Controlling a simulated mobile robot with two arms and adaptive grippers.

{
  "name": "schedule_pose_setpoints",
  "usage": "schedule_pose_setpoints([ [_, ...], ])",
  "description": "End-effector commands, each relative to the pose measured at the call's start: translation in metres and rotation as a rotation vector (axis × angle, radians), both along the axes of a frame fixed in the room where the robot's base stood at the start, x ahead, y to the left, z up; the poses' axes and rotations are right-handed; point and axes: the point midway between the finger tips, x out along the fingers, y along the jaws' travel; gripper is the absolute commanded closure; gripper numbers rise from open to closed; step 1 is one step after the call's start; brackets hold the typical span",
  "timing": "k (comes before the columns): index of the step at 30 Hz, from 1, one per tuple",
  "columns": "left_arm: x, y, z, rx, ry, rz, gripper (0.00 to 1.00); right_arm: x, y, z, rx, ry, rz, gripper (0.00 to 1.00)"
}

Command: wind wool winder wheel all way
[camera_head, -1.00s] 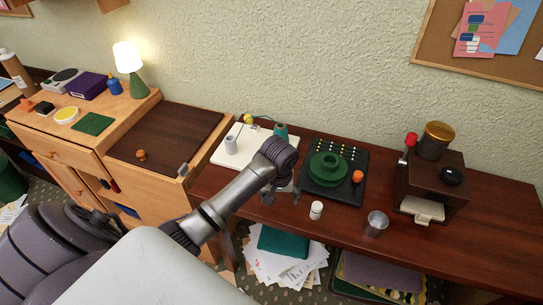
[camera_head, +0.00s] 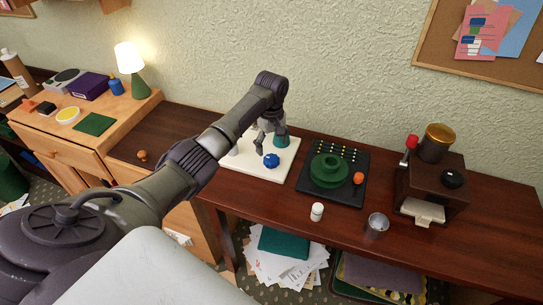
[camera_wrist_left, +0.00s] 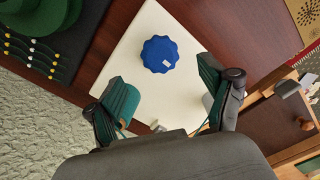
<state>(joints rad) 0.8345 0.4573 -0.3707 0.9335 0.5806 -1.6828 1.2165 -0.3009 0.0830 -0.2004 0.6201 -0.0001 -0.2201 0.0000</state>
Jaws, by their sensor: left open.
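The wool winder is a white board (camera_head: 246,161) on the dark table, with a blue scalloped wheel (camera_head: 271,160) on its front part. The wheel also shows in the left wrist view (camera_wrist_left: 160,54), with a small pale mark on it. A teal spool (camera_head: 281,141) stands behind the wheel; what looks like it shows by the left finger in the wrist view (camera_wrist_left: 122,103). My left gripper (camera_head: 268,146) is over the board, its fingers spread apart and empty. In the wrist view the gripper (camera_wrist_left: 168,98) has the wheel ahead, beyond its fingertips, not between them. My right gripper is out of view.
A black board with a green round piece (camera_head: 328,168) and an orange knob stands right of the winder. A wooden cabinet adjoins on the left.

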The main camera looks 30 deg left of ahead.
Motion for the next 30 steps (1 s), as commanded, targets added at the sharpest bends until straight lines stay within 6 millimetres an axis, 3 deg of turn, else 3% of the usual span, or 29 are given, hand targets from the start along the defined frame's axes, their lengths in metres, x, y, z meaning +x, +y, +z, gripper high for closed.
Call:
schedule_pose_setpoints([
  [3, 0.0, 0.0, -0.025, 0.0, 0.002, 0.001, 0.18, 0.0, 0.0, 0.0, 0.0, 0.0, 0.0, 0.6],
  [9, 0.0, 0.0, -0.052, 0.0, 0.0, 0.0, 0.18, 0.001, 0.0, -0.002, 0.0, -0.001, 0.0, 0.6],
  [22, 0.0, 0.0, -0.061, 0.002, -0.002, -0.001, 0.18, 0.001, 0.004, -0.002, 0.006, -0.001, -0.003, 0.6],
  [30, 0.0, 0.0, -0.061, 0.002, -0.002, -0.001, 0.63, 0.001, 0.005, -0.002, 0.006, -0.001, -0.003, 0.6],
])
